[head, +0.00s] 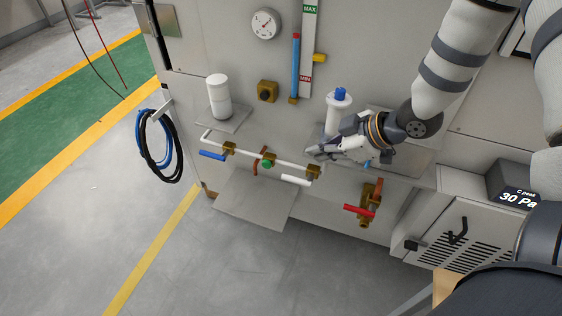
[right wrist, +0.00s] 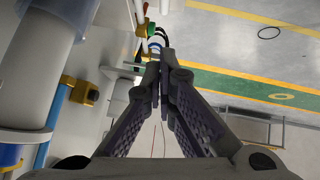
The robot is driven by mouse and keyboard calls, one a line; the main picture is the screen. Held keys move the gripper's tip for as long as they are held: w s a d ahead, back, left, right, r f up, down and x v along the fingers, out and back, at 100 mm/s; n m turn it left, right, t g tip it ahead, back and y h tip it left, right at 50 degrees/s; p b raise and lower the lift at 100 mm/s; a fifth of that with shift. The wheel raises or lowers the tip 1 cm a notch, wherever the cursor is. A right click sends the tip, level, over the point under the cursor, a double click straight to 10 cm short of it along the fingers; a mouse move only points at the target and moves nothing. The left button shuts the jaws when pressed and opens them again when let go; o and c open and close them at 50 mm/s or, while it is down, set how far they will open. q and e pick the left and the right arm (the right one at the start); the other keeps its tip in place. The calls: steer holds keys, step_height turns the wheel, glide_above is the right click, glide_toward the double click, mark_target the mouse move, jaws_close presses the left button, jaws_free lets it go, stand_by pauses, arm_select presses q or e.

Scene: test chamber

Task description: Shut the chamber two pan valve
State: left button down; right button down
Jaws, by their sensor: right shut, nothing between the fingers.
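Several valves sit on the front of the grey cabinet. A blue-handled valve (head: 212,155) is at the left end of a white pipe, a green-handled one (head: 266,164) is in the middle, and a white-handled one (head: 296,180) is at the right end. A red-handled valve (head: 359,210) stands apart, lower right. No label shows which one is the chamber two pan valve. My right gripper (head: 311,154) is shut and empty, above the white-handled valve and apart from it in the head view. In the right wrist view its fingertips (right wrist: 164,62) are together. My left gripper is not in view.
A white cylinder (head: 219,98) stands on a left shelf, and a white, blue-topped one (head: 338,112) is just behind my right gripper. A metal plate (head: 257,197) juts out below the pipe. Coiled hoses (head: 161,148) hang at left. The floor in front is clear.

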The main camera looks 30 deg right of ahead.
mark_target(291, 179)
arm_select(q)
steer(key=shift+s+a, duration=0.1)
arm_select(e)
steer(key=shift+s, duration=0.15)
